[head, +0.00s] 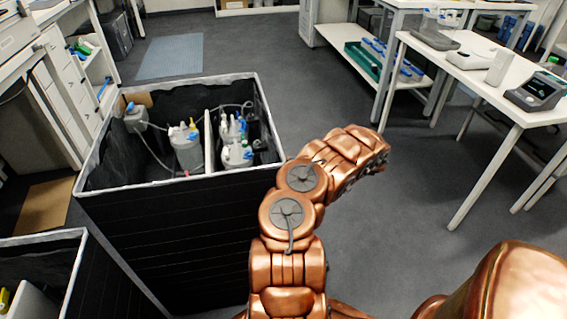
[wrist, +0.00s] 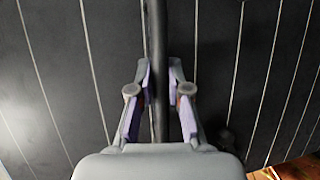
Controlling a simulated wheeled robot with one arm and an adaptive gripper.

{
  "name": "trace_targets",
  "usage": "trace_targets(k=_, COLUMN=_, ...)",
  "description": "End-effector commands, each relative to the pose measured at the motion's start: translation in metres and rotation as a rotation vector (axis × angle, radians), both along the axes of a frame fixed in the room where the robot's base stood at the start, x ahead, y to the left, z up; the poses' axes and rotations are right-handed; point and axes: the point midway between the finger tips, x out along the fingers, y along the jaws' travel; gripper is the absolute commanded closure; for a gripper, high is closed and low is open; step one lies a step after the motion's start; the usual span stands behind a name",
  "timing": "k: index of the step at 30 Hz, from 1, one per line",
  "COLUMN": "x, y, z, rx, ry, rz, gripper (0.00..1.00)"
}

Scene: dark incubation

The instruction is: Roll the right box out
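The right box (head: 175,240) is a tall black open-topped box with a pale rim, left of centre in the head view. Bottles stand inside it on both sides of a white divider. In the wrist view a black panel with thin pale lines (wrist: 60,60) fills the background, and a dark bar (wrist: 156,25) runs down its middle. My gripper (wrist: 160,68) has its fingers close in on both sides of this bar, with pads that appear to touch it. In the head view my gripper is hidden behind my copper arm.
A second black box (head: 45,255) stands at the lower left. White tables (head: 480,75) with instruments stand at the right. Open grey floor (head: 400,230) lies between the right box and the tables. A white drawer cabinet (head: 70,85) is at the left.

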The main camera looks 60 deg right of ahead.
Motion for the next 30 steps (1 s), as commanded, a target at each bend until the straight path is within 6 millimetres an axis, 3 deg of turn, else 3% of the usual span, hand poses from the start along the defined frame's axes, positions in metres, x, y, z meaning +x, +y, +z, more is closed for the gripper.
trace_targets(k=7, x=-0.001, y=0.002, z=-0.002, rx=0.003, ry=0.002, rz=0.004, gripper=0.59)
trace_targets(k=19, x=-0.006, y=-0.001, z=-0.001, rx=0.001, ry=0.003, rz=0.000, gripper=0.59)
trace_targets(k=23, x=-0.021, y=-0.007, z=0.002, rx=-0.001, ry=0.005, rz=-0.002, gripper=0.59)
trace_targets(k=30, x=-0.065, y=-0.023, z=0.009, rx=0.000, ry=0.006, rz=-0.003, gripper=0.59)
